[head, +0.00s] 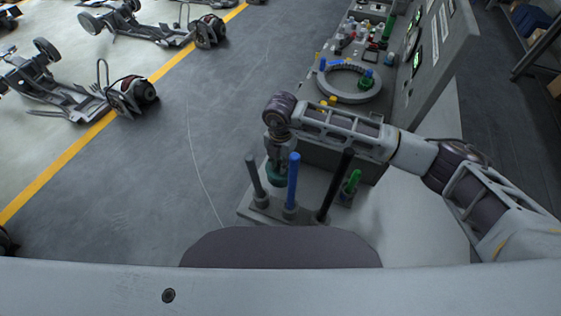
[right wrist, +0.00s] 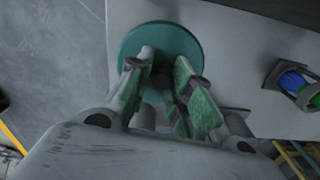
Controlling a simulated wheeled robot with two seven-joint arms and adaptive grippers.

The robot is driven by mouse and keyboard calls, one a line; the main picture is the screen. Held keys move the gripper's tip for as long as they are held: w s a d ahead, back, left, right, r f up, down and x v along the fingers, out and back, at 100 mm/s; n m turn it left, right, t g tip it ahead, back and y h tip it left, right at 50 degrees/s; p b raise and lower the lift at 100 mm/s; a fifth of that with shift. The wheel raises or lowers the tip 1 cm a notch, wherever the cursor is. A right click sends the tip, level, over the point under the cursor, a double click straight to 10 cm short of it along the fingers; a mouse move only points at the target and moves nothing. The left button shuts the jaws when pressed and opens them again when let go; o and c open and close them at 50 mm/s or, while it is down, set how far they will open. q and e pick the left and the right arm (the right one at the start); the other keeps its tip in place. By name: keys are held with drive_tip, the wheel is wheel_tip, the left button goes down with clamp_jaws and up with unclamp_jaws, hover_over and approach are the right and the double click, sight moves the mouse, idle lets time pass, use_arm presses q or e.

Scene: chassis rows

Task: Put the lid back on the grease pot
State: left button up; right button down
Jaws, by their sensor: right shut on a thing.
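The teal round lid (right wrist: 188,42) shows in the right wrist view as a disc at the fingertips. My right gripper (right wrist: 164,62) is shut on the middle of the lid, with its green-padded fingers on either side of it. In the head view my right gripper (head: 278,160) points down behind the upright rods, and a teal edge of the lid (head: 274,178) shows beneath it. I cannot make out the grease pot apart from the lid, nor tell whether the lid touches anything below. My left gripper is not in view.
A grey rod (head: 255,178), a blue rod (head: 293,182), a black rod (head: 334,188) and a green handle (head: 352,183) stand upright close by. A console (head: 425,70) with a ring-shaped fixture (head: 350,97) lies beyond. Open floor is at left, with several chassis further off.

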drive_tip(key=c, duration=1.2)
unclamp_jaws()
wheel_tip(320, 180, up, 12)
idle(0.4)
wheel_tip(320, 180, up, 9)
drive_tip(key=p, duration=0.9)
drive_tip(key=shift+r+p, duration=0.5)
drive_tip(key=shift+p, duration=0.05)
